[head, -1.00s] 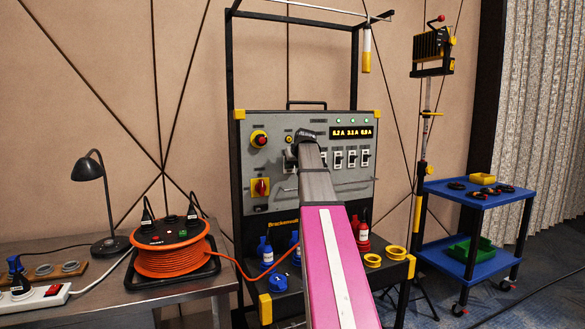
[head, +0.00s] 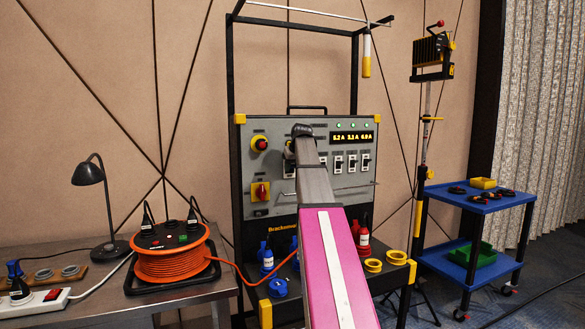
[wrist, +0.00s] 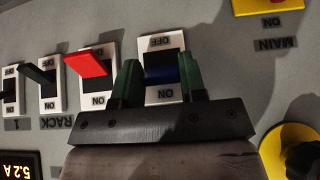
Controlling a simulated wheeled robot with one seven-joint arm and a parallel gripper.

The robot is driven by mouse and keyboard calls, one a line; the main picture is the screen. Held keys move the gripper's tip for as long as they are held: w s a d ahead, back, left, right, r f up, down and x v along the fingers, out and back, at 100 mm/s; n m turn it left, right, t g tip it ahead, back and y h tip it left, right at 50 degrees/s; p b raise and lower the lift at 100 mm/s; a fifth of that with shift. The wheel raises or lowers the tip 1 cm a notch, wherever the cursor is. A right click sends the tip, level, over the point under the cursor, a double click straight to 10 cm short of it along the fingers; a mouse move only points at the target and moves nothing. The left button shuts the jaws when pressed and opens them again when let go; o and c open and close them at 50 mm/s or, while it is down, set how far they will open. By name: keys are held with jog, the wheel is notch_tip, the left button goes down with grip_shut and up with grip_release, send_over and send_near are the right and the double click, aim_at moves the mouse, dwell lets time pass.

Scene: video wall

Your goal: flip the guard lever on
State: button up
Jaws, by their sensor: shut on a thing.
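In the wrist view, which shows the panel upside down, my gripper (wrist: 159,84) has its green fingers on both sides of a dark blue lever (wrist: 161,74) and is shut on it. This lever sits in a white switch plate (wrist: 166,96) with OFF at the picture's top and ON at its bottom. No guard label is readable; the lever's own label is hidden. A red lever (wrist: 86,63) on the plate to the left stands apart from my fingers. In the head view, my arm hides the gripper and the held lever in front of the grey panel (head: 262,207).
Two black levers (wrist: 38,73) stand further left in the wrist view. A red knob on a yellow plate (head: 260,191) and a red stop button (head: 260,143) are left of my arm. A metal bar (head: 354,187) crosses below the switches. An orange cable reel (head: 172,265) stands on the left bench.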

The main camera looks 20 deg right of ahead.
jog(key=o, duration=0.9)
jog(key=shift+r, duration=0.1)
jog(key=v, duration=1)
jog(key=shift+s+r, duration=0.2)
jog(key=shift+s, duration=0.05)
